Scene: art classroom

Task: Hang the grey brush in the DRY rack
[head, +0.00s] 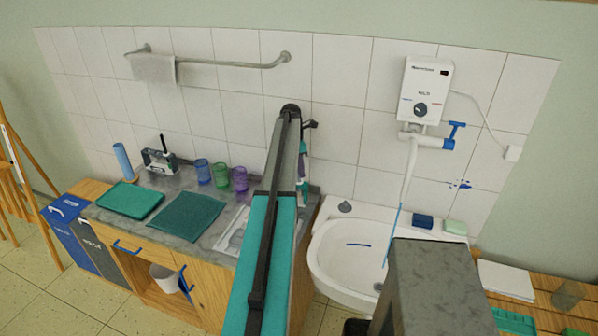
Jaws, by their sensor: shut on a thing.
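My arm rises through the middle of the head view. Its far end lies in front of the tiled wall (345,150), and my gripper is not clearly visible there, hidden behind the arm. I cannot make out the grey brush. No rack with a readable DRY label shows. A small grey-white holder or device (158,161) with a thin black upright part stands at the back left of the counter (205,238); I cannot tell whether it is a rack.
A white sink (330,275) stands right of my arm, under a water heater (425,90). A towel (153,68) hangs on a wall rail (230,65). Bins (70,235) stand at the left.

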